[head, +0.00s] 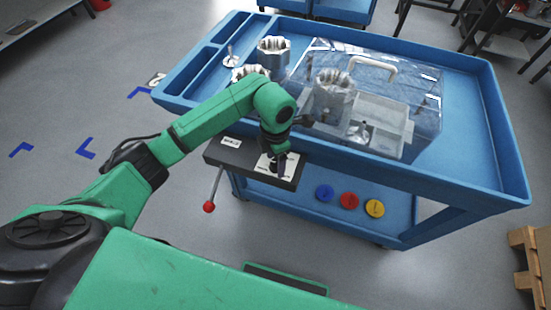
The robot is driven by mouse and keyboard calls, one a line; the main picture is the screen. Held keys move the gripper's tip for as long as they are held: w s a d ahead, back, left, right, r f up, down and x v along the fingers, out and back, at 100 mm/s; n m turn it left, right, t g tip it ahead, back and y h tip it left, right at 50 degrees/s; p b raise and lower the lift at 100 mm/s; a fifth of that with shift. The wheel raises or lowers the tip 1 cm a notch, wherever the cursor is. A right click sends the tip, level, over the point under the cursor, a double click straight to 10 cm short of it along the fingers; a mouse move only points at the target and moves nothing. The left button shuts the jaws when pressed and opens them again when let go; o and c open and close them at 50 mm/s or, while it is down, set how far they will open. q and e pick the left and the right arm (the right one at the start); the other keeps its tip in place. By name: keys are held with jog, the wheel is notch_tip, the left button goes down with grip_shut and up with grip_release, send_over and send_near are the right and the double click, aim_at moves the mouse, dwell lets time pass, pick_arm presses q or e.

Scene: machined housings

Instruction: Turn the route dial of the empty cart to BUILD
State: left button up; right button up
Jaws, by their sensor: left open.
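A blue cart (507,150) stands in front of me and carries several things on its top, so it does not look empty. A black control box (233,157) sits on its near side, with a white label and a pale dial plate (264,163). My left gripper (281,163) points down over this plate, with its jaws open. The dial's knob is mostly hidden by the fingers, and I cannot tell whether they touch it. The dial's setting is too small to read. My right gripper is out of view.
Metal housings (274,50) stand on the cart top, some under a clear cover with a white handle (372,67). A lever with a red ball (208,207) hangs below the box. Blue, red (349,200) and yellow discs lie on the lower shelf.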

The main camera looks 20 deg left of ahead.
pick_arm(q)
grip_shut()
